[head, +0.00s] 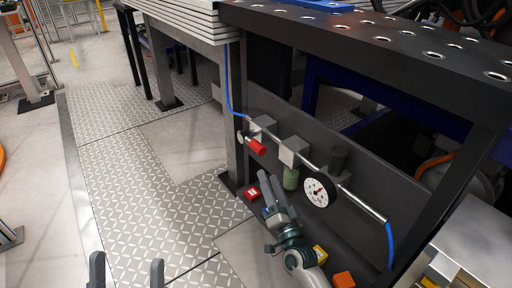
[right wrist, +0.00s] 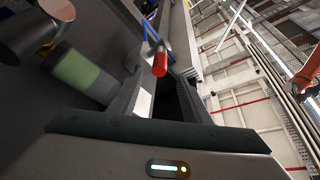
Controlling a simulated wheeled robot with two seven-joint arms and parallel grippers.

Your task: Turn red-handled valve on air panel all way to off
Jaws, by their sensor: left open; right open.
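The red valve handle (head: 257,147) sits at the left end of the pipe on the dark air panel (head: 345,190). Its round grey fitting (head: 241,137) is just left of it. My right gripper (head: 268,182) is open and empty, below the handle in the head view. In the right wrist view the red handle (right wrist: 160,62) shows beyond the gap between the open fingers (right wrist: 163,88), apparently not touched by them. My left gripper (head: 127,268) is open and empty at the bottom left, far from the panel.
A pressure gauge (head: 317,192), a green-bowled filter (head: 291,178) and a blue hose (head: 228,85) are on the panel. A perforated black top (head: 400,45) overhangs the panel. The floor at left is clear.

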